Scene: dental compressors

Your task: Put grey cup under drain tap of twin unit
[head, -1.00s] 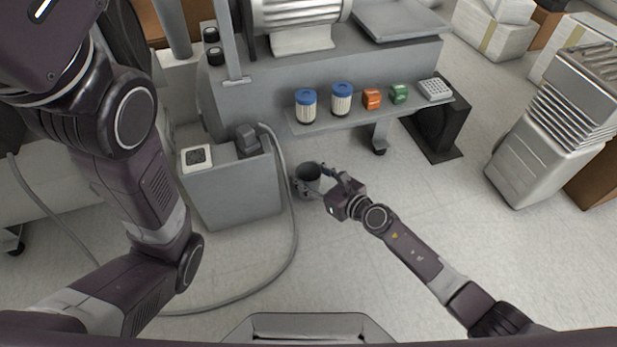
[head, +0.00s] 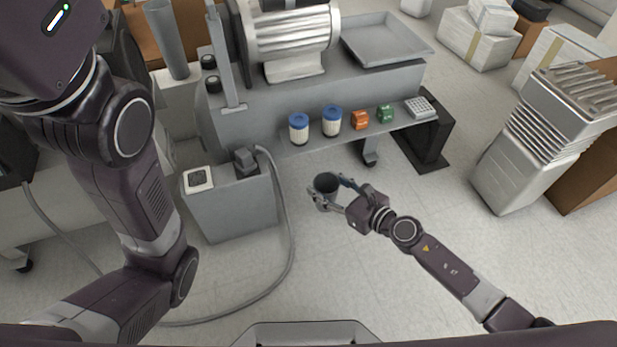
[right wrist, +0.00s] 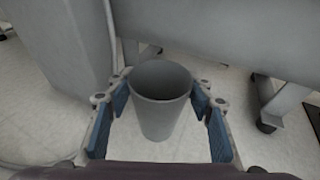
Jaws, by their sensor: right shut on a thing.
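The grey cup (head: 326,184) is upright and open at the top, in front of the low shelf in the head view. It also shows in the right wrist view (right wrist: 160,105), between the two blue-padded fingers. My right gripper (head: 329,192) is shut on the cup, with a finger on each side. The cup appears just above the floor; the gap is hard to judge. A large grey compressor unit (head: 320,92) with a silver ribbed motor stands behind the cup. I cannot make out a drain tap. My left arm shows at the left, but its gripper is out of view.
The shelf (head: 345,133) carries two blue-capped filters, an orange and a green part and a white block. A grey box (head: 235,208) with a hose (head: 290,235) stands left of the cup. A silver finned unit (head: 515,165) stands right.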

